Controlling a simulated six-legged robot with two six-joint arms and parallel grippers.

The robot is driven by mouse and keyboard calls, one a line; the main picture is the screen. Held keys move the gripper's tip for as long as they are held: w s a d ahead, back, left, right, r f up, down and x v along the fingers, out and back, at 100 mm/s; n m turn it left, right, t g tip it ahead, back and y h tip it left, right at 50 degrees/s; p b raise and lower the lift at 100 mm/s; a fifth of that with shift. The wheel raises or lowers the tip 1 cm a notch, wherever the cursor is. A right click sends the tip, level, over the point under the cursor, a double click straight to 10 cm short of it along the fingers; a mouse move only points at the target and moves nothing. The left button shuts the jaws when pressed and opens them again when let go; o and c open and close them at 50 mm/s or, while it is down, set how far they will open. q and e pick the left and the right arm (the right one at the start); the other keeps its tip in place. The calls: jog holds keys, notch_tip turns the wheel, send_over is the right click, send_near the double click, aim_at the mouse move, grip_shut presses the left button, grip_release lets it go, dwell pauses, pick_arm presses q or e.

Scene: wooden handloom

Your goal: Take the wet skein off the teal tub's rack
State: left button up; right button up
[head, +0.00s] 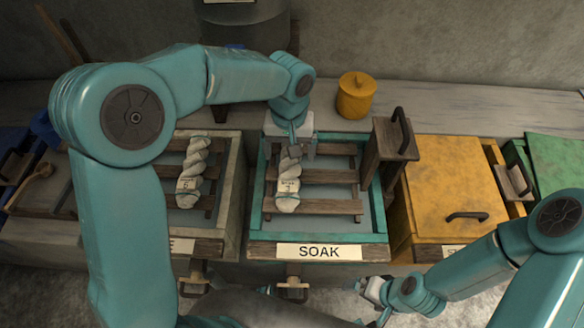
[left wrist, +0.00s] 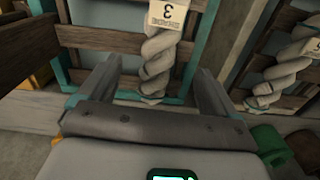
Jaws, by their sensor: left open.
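The teal tub (head: 256,215) stands in the middle of the bench with a "SOAK" label on its front. Its slatted wooden rack (head: 335,177) carries a twisted pale skein (head: 288,180) with a paper tag. The left wrist view shows this skein (left wrist: 160,50) with a tag reading 3. My left gripper (head: 292,150) is open over the far end of the skein. In the left wrist view its fingers (left wrist: 155,95) stand on either side of the skein's end; I cannot tell whether they touch it. My right gripper (head: 372,292) is low at the front, its jaws unclear.
A second skein (head: 193,170) lies on the rack of the grey tub to the left. A wooden block with a handle (head: 388,150) stands at the teal tub's right edge. A yellow lidded box (head: 450,185) is further right. An orange pot (head: 356,95) stands behind.

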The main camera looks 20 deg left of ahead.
aim_at(290, 170)
pick_arm(q)
jog(key=f, duration=0.3)
jog(key=shift+s+a+f, duration=0.15)
jog(key=shift+s, duration=0.1)
jog(key=f, duration=0.5)
jog(key=shift+w+f, duration=0.15)
jog(key=shift+w, duration=0.05)
jog(key=shift+c, duration=0.3)
jog(key=c, duration=1.2)
